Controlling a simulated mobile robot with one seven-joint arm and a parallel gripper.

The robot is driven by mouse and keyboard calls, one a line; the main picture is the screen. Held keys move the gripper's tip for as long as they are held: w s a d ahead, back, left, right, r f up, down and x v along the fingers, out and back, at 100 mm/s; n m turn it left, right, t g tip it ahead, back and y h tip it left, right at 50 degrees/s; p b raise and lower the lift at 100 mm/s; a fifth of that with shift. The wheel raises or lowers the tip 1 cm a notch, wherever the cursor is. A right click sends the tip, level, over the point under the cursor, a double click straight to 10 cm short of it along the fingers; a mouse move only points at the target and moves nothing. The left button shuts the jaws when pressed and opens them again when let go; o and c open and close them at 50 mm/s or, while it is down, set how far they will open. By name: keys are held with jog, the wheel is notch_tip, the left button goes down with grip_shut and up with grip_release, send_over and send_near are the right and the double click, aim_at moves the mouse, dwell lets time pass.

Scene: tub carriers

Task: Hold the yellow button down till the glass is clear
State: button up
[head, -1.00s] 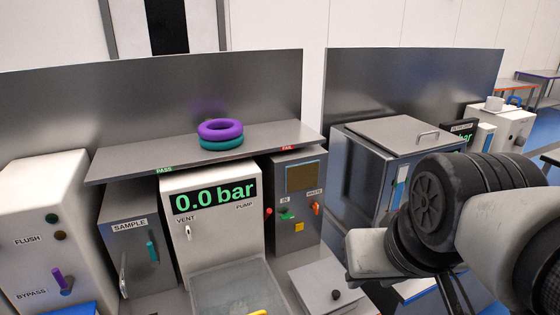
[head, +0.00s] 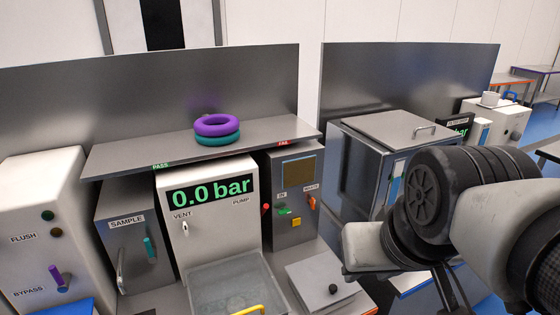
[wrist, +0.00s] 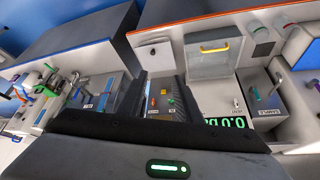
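The yellow button (head: 297,222) is a small square low on the front of a grey cabinet (head: 279,240), and it looks dull. The glass (head: 298,174) is a brownish, murky window higher on the same front. My gripper (wrist: 165,130) shows as a dark body along the bottom of the wrist view, apart from the cabinet. In the head view my arm is at the right and the gripper is hidden.
A green control (head: 285,211) and an orange handle (head: 312,203) sit close to the button. A shelf (head: 130,153) with purple and teal rings (head: 216,126) overhangs behind.

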grip_shut()
dwell(1.6)
